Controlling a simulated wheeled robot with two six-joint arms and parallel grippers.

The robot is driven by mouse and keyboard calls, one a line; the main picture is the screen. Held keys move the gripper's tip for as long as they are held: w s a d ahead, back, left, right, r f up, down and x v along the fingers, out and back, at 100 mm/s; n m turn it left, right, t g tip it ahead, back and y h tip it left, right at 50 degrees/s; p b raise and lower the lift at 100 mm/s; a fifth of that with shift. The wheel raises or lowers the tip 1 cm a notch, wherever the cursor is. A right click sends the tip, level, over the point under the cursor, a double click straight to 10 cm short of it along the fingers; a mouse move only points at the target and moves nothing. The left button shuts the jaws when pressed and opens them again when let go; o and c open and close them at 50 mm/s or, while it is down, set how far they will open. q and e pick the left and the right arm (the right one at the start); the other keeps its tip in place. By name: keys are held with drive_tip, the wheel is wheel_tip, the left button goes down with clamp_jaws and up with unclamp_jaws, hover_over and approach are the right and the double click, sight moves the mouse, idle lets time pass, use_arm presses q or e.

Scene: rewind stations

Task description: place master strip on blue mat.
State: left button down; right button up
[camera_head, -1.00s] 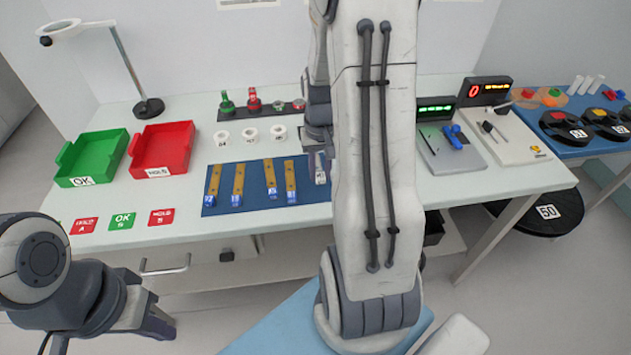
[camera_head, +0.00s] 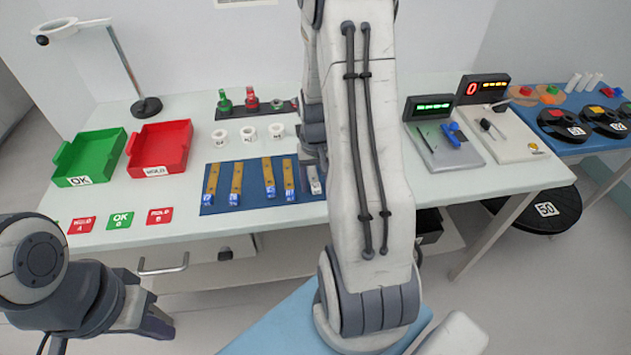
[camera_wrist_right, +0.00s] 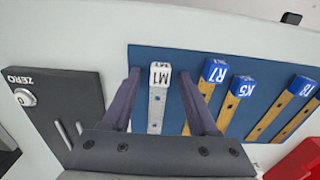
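The master strip, silver-grey with a white M1 end block (camera_wrist_right: 160,75), lies at the right end of the blue mat (camera_head: 245,202) in the head view (camera_head: 314,182). In the right wrist view it sits between the two fingers of my right gripper (camera_wrist_right: 160,88), with mat visible on both sides. That gripper is open around or just above it; the exact height is unclear. In the head view my right arm hides most of that gripper. My left gripper (camera_head: 158,322) hangs low at left, away from the table; its finger gap is not clear.
Several brass strips with blue ends (camera_head: 236,180) lie on the mat left of the master strip. Green (camera_head: 72,168) and red (camera_head: 160,150) trays stand further left. White rings (camera_head: 248,133) sit behind the mat. A grey ZERO device (camera_wrist_right: 50,110) is beside the mat.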

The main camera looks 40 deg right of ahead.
drive_tip(key=shift+r, duration=0.45)
wheel_tip(320, 180, up, 11)
drive_tip(key=p, duration=0.1)
drive_tip(key=shift+r, duration=0.2)
drive_tip(key=s+a+r+n, duration=0.2)
drive_tip(key=a+n, duration=0.2)
drive_tip(key=a, duration=0.7)
drive_tip(key=s+a+r+n, duration=0.1)
drive_tip(key=a+n, duration=0.2)
drive_tip(key=a, duration=0.7)
drive_tip(key=s+a+n+y, duration=0.1)
drive_tip(key=s+a+n, duration=0.5)
drive_tip(key=s+a, duration=0.4)
drive_tip(key=shift+s+r+n, duration=0.2)
drive_tip(key=shift+s+n, duration=0.1)
drive_tip(key=shift+s, duration=0.95)
